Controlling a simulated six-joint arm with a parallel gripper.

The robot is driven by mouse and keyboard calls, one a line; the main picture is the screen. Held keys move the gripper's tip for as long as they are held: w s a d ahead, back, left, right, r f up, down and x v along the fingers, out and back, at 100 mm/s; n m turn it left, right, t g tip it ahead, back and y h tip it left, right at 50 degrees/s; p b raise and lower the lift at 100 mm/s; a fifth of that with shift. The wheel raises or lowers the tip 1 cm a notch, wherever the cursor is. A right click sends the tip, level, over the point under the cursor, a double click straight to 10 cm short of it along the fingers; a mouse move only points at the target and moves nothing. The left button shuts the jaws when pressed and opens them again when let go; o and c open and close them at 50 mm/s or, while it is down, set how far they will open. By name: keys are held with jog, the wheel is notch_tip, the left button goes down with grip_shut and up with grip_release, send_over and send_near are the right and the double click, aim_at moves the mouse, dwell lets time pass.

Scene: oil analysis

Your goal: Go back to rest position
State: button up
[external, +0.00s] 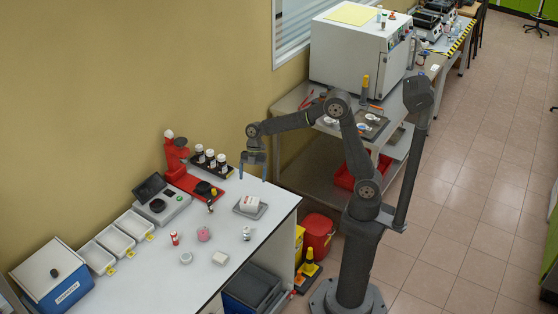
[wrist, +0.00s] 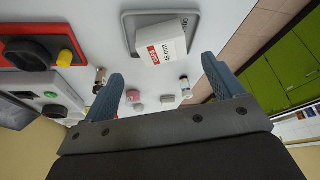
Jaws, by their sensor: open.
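My gripper (external: 253,172) hangs from my raised arm above the back right part of the white bench (external: 148,242) in the external view. In the wrist view my gripper (wrist: 165,85) shows two blue fingers spread wide apart with nothing between them. A white box with red print (wrist: 162,42) lies on a grey tray (wrist: 131,22), beyond the fingertips in the wrist view. In the external view the white box (external: 249,203) sits on the grey tray (external: 262,213) below my gripper, apart from it.
A red device (external: 174,155) and a rack of dark bottles (external: 222,168) stand along the wall. A scale (external: 165,204), white trays (external: 116,238) and a blue box (external: 52,274) are further left. Several small items, including a pink one (external: 204,234), stand mid-bench. A white oven (external: 350,52) stands behind my arm.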

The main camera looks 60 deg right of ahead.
aim_at(251, 197)
jog(key=x, duration=1.2)
jog(key=shift+s, duration=0.1)
jog(key=shift+a+r, duration=0.1)
jog(key=shift+r, duration=1.6)
